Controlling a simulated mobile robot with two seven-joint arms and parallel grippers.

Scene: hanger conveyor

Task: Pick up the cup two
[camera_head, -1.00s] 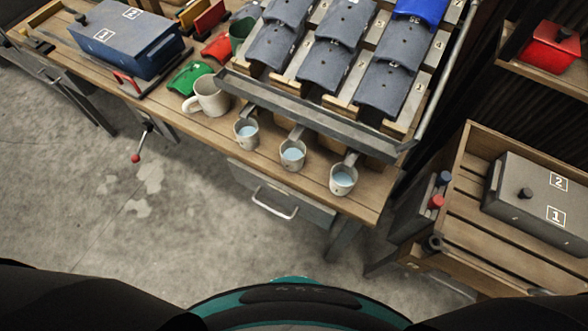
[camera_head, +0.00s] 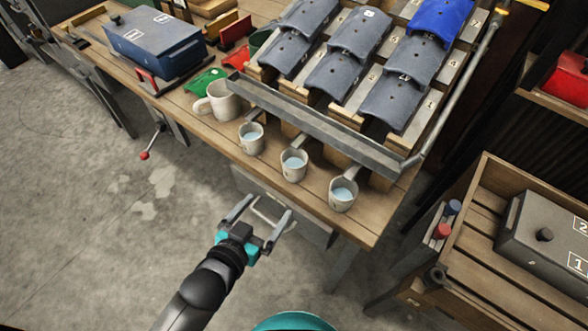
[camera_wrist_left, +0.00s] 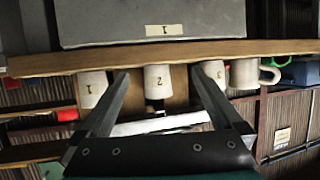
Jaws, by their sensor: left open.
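Three small white cups with a bluish liquid stand in a row along the bench's front edge in the head view. Cup two (camera_head: 294,165) is the middle one; its number 2 shows in the left wrist view (camera_wrist_left: 158,80). Cup one (camera_wrist_left: 92,90) and cup three (camera_wrist_left: 211,74) stand on either side of it. My left gripper (camera_head: 268,206) is open and empty in front of the bench, short of the cups. In the left wrist view, cup two appears between its fingers (camera_wrist_left: 161,74), farther off and untouched. My right gripper is out of view.
A white mug (camera_head: 218,100) stands left of the cups. A sloped rack (camera_head: 315,128) with grey curved pieces rises behind them. A drawer handle (camera_head: 268,215) is under the bench edge. A crate (camera_head: 473,255) with a grey box is at the right.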

